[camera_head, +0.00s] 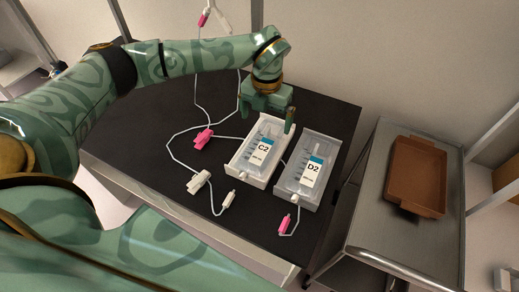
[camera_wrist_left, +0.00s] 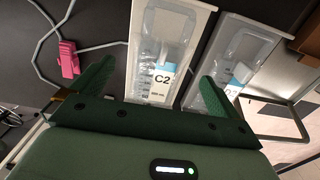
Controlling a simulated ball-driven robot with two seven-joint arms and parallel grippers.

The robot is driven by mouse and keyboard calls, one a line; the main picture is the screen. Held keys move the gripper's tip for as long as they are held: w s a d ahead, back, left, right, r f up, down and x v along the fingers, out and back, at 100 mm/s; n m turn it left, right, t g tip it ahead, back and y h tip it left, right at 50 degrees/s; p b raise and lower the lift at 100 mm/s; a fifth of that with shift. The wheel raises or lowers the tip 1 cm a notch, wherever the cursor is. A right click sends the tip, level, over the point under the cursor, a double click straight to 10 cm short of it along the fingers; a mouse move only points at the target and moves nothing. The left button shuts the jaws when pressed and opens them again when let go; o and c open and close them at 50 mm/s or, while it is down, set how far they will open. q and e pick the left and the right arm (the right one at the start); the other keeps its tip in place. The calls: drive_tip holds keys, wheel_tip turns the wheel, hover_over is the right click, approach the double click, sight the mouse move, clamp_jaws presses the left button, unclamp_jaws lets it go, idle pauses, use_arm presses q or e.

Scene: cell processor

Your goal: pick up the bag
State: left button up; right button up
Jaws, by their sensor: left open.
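Two clear fluid bags lie in open trays on the dark table. The bag labelled C2 (camera_head: 262,150) is in the left, white tray (camera_head: 231,167). The bag labelled D2 (camera_head: 310,171) is in the right, grey tray (camera_head: 317,203). My left gripper (camera_head: 270,118) is open and empty at the far end of the C2 tray. In the left wrist view, the C2 bag (camera_wrist_left: 158,60) lies between the two spread fingers of my left gripper (camera_wrist_left: 160,85), and the D2 bag (camera_wrist_left: 232,50) is partly behind the right finger. My right gripper is not in view.
White tubing with a pink clamp (camera_head: 203,139), a white clamp (camera_head: 198,181) and a pink connector (camera_head: 286,224) lies on the black table (camera_head: 150,150). A metal cart (camera_head: 376,210) with a brown tray (camera_head: 418,176) stands at the right, beyond a gap.

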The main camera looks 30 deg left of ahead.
sight(267, 129)
use_arm(q)
wheel_tip(267, 129, down, 6)
drive_tip(key=shift+w+d+b, duration=0.1)
drive_tip(key=shift+w+b, duration=0.05)
drive_tip(key=shift+b, duration=0.3)
drive_tip(key=c, duration=0.8)
drive_tip(key=shift+o, duration=0.2)
drive_tip(key=shift+r, duration=0.1)
drive_tip(key=shift+r, duration=0.25)
wheel_tip(267, 129, up, 2)
drive_tip(key=shift+w+r+p, duration=0.1)
drive_tip(key=shift+r+p, duration=0.05)
drive_tip(key=shift+p, duration=0.15)
drive_tip(key=s+d+r+p, duration=0.1)
drive_tip(key=s+d+r, duration=0.5)
drive_tip(key=s+r, duration=0.4)
drive_tip(key=shift+s+p, duration=0.3)
drive_tip(key=shift+s, duration=1.15)
